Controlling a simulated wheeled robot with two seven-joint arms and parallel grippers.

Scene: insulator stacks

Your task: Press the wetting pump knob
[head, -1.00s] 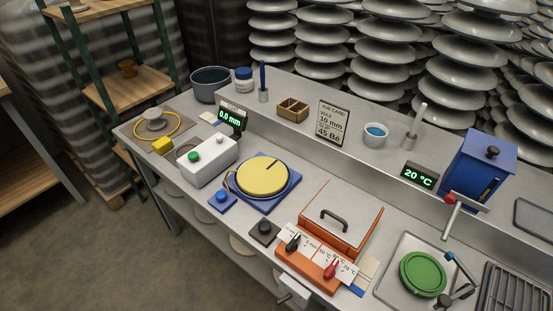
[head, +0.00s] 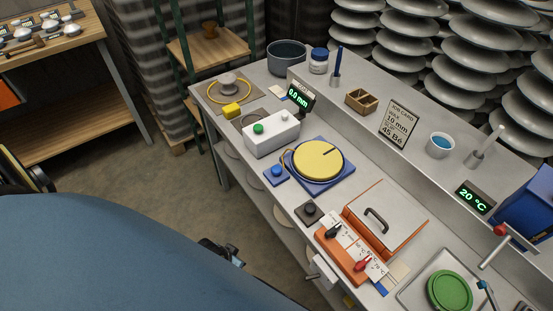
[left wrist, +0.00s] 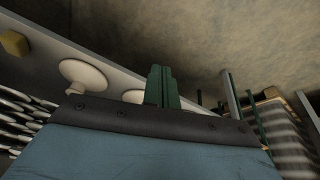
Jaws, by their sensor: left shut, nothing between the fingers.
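No label in view names the wetting pump knob. Press-type candidates in the head view are a white box (head: 272,137) with a green button (head: 258,128), a blue button (head: 277,170) on a blue pad beside the yellow turntable (head: 318,160), and a black knob (head: 310,208) on a dark pad. My blue left arm fills the lower left of the head view, and its far end is beside the bench front. My left gripper (left wrist: 161,88) shows in the left wrist view, green fingers shut together and empty, away from the buttons. My right gripper is out of view.
An orange unit with a lidded box (head: 385,220) and black and red levers stands right of the black knob. Lower shelf discs (left wrist: 84,75) show in the left wrist view. A wooden bench (head: 80,100) stands at the left. Open floor lies between.

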